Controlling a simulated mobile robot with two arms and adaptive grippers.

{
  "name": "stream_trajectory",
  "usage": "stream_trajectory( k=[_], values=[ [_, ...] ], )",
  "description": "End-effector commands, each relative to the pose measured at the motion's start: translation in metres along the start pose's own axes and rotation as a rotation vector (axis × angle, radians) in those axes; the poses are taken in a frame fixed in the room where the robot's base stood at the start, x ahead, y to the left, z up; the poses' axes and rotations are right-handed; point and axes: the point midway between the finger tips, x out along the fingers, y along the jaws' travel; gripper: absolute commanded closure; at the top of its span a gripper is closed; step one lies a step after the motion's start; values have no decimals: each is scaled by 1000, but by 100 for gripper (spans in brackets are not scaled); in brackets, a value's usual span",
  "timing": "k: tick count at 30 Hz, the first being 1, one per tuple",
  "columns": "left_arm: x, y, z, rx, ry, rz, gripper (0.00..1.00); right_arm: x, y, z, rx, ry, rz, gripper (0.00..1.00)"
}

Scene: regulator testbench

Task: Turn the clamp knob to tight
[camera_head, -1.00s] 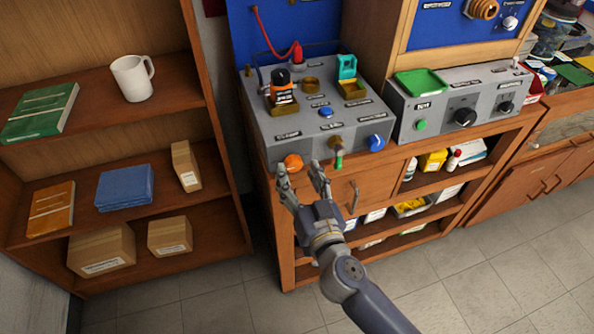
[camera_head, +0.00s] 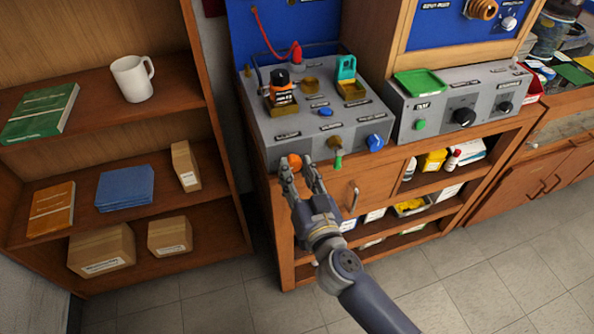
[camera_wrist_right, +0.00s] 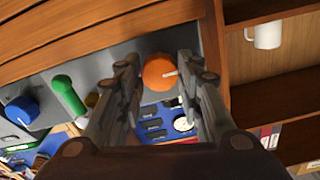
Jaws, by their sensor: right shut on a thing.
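The orange knob (camera_head: 294,160), which I take to be the clamp knob, sits on the front of the grey testbench box (camera_head: 262,118), at its lower left. Its label is too small to read. My right gripper (camera_head: 297,165) is at the knob, one finger on each side, shut on it. In the right wrist view, the orange knob (camera_wrist_right: 160,73) lies between the fingertips (camera_wrist_right: 159,65), with a pale pointer mark on its face. My left gripper is not in view.
Right of the orange knob, a green-handled lever (camera_head: 338,160) and a blue knob (camera_head: 375,142) stick out of the same front. A wooden drawer with a metal handle (camera_head: 355,198) is below. A shelf with a white mug (camera_head: 132,78) stands at the left.

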Motion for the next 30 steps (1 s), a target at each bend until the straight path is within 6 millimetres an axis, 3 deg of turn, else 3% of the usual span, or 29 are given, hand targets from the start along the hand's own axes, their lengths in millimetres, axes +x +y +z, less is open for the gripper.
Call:
stream_trajectory(
  k=[8, 18, 30],
  values=[
    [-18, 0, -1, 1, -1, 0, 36, 0, -1, -3, 143, -2, 0, 90],
    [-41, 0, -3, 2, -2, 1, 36, 0, -1, -2, 453, -3, 1, 90],
    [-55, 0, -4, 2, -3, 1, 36, 0, -1, 0, 834, -3, 1, 90]
  ],
)
